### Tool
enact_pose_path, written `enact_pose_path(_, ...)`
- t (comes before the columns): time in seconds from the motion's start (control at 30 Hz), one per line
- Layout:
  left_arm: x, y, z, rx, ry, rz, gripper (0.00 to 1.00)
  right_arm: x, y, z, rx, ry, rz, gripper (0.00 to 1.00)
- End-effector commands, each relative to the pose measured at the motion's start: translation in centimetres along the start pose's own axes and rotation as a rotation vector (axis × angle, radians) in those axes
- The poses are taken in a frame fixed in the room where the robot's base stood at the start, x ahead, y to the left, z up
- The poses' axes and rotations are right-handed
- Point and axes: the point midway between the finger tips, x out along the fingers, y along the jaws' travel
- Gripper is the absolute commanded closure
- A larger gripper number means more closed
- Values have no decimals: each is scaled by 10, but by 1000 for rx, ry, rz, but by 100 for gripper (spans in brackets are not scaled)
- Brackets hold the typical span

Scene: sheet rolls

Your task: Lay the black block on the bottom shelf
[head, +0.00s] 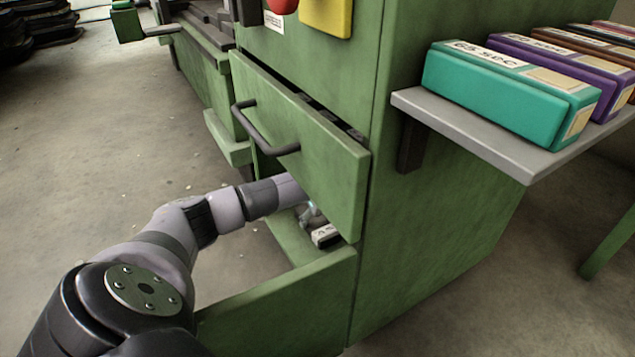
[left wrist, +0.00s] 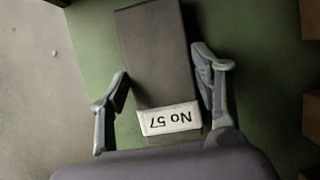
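The black block (left wrist: 155,60), a long dark bar with a white "No 57" label on its near end, lies between the fingers of my left gripper (left wrist: 160,80) in the left wrist view. Green surface shows below and around the block. In the head view the label end (head: 325,236) shows low inside the green cabinet (head: 440,230), behind a low green front panel (head: 290,300). My left gripper (head: 312,212) is mostly hidden there by the drawer. My right gripper is not in view.
A green drawer (head: 300,150) with a dark handle stands out just above my left wrist. A grey side shelf (head: 470,135) at right carries a teal box (head: 500,90), a purple box (head: 570,65) and others. Bare concrete floor lies at left.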

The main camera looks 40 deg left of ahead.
Motion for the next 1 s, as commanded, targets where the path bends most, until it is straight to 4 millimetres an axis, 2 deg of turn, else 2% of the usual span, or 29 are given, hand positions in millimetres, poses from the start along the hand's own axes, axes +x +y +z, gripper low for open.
enact_pose_path(0.23, 0, 0, 0, 0, 0, 0, 24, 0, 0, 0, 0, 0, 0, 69)
enact_pose_path(0.57, -2, 0, 1, 0, 0, -1, 24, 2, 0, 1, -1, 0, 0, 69)
enact_pose_path(0.77, -19, 0, 3, 1, 0, -1, 24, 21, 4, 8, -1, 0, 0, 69)
enact_pose_path(1.0, -41, -1, -52, 6, 4, -2, 24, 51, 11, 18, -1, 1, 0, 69)
